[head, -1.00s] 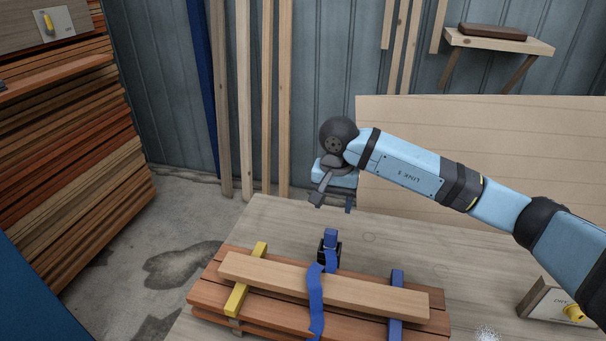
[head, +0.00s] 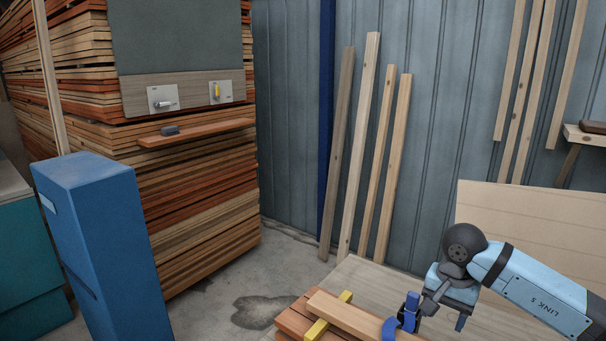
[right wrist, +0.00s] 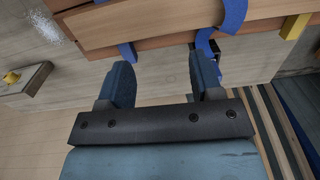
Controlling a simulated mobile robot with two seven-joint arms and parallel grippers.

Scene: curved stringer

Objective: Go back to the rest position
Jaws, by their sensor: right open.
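My right gripper (head: 444,314) is at the lower right of the head view, with its fingers pointing down over the workbench (head: 372,287). In the right wrist view its two fingers (right wrist: 160,75) stand apart with nothing between them. Beyond the fingertips lie wooden boards (right wrist: 160,25) with blue pieces on them. In the head view the blue clamp (head: 411,310) shows just left of the gripper; I cannot tell whether they touch. My left gripper is in neither view.
The board stack (head: 345,312) with a yellow bar (head: 328,316) lies on the bench. A blue cabinet (head: 105,250) and a tall lumber pile (head: 205,205) stand left. Planks (head: 362,140) lean on the wall. Concrete floor (head: 240,280) is open between pile and bench.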

